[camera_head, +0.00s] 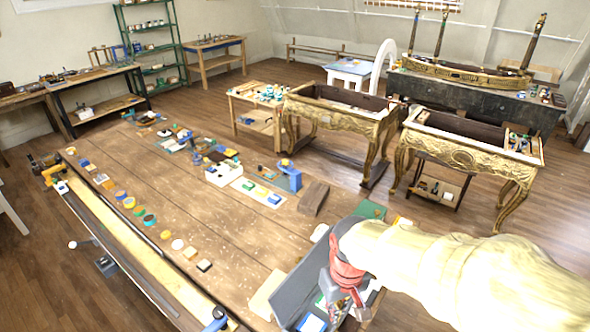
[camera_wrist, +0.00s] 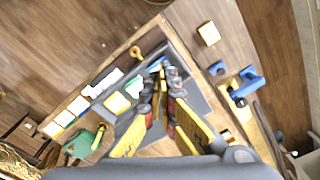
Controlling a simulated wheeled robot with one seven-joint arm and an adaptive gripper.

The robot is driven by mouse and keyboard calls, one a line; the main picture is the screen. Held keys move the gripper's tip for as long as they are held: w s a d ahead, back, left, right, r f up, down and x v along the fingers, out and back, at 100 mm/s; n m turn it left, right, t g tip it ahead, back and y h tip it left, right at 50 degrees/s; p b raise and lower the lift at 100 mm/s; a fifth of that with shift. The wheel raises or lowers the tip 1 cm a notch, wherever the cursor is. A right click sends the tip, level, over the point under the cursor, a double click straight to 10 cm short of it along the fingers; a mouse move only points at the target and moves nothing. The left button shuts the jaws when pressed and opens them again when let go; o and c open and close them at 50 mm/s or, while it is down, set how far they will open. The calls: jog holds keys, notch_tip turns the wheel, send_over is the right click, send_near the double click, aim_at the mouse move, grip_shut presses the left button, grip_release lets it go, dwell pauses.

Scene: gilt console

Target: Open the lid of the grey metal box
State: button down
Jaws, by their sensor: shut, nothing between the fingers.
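The grey metal box (camera_head: 289,317) stands at the near right end of the wooden workbench, partly hidden by my arm. Its grey lid (camera_head: 302,272) appears raised on the left side, and blue, white and green items show beside it. In the wrist view the lid looks like a grey panel (camera_wrist: 203,97) right of the fingers, with a row of white, yellow and green items to their left. My gripper (camera_head: 341,305) points down close to the lid's right side. Its fingertips (camera_wrist: 165,72) are together and empty; whether they touch the lid cannot be told.
The workbench (camera_head: 235,255) carries small coloured pots along its left side and tools at its far end. A wooden block (camera_head: 313,198) lies beyond the box. A pale block (camera_head: 267,293) lies left of the lid. Gilt consoles (camera_head: 465,157) stand at the back right.

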jog(key=s+d+f+m+t+b, duration=0.3)
jog(key=s+d+f+b, duration=0.3)
jog(key=b, duration=1.2)
jog(key=s+d+t, duration=0.1)
jog(key=s+d, duration=0.2)
jog(key=shift+f+t, duration=0.25)
jog(key=shift+t, duration=0.15)
jog(key=c, duration=2.6)
grip_release()
jog(key=shift+d+f+m+b, duration=0.2)
jog(key=shift+f+m+b, duration=0.1)
jog(key=shift+b, duration=0.45)
jog(key=o, duration=0.4)
